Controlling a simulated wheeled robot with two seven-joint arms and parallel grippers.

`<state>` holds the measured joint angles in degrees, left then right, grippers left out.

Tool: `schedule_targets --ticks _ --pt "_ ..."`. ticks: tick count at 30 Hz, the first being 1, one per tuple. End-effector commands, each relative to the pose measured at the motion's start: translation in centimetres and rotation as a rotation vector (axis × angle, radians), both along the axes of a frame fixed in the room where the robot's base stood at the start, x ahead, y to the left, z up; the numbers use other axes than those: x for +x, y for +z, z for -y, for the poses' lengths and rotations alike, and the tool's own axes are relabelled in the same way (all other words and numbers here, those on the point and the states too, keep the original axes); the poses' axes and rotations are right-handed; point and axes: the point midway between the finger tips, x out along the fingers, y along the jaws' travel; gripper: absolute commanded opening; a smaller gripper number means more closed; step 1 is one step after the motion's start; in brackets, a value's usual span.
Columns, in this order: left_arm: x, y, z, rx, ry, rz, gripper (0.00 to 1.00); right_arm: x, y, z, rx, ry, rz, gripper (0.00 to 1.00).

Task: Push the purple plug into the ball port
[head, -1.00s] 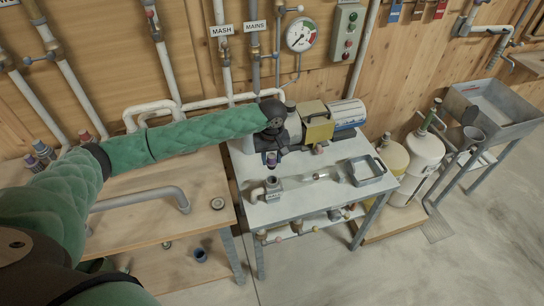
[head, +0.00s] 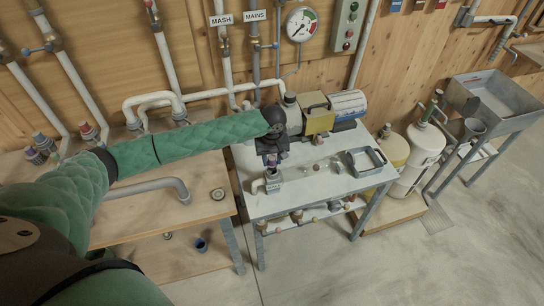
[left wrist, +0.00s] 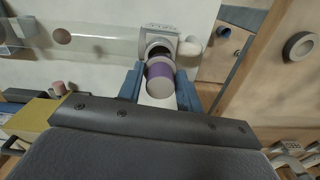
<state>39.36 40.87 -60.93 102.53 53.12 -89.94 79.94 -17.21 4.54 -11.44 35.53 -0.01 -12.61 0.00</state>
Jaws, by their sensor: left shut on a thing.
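In the head view the plug (head: 272,159) shows just under the dark gripper (head: 271,150), right above the grey ball port (head: 273,183) on the white table. In the left wrist view the port (left wrist: 158,36) has a dark round opening at the plug's far end. The plug overlaps this opening; how far it is inside, I cannot tell. My right gripper is out of view.
A clear tube (left wrist: 100,40) lies beside the port on the white table (head: 310,195). A grey tray (head: 365,162) sits further right. The pump with a yellow box (head: 318,117) stands behind. A wooden bench (head: 140,225) is at left.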

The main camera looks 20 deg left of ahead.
Motion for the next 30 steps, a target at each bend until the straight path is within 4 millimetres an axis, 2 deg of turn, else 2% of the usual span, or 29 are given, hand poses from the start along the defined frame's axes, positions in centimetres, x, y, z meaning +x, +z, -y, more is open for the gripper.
schedule_targets --ticks 17,30 --pt "0.0 0.0 0.0 0.0 0.0 0.001 0.09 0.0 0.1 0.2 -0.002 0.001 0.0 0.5" --pt "0.0 0.1 0.0 0.0 0.0 0.001 0.09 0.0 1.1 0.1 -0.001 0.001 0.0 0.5"
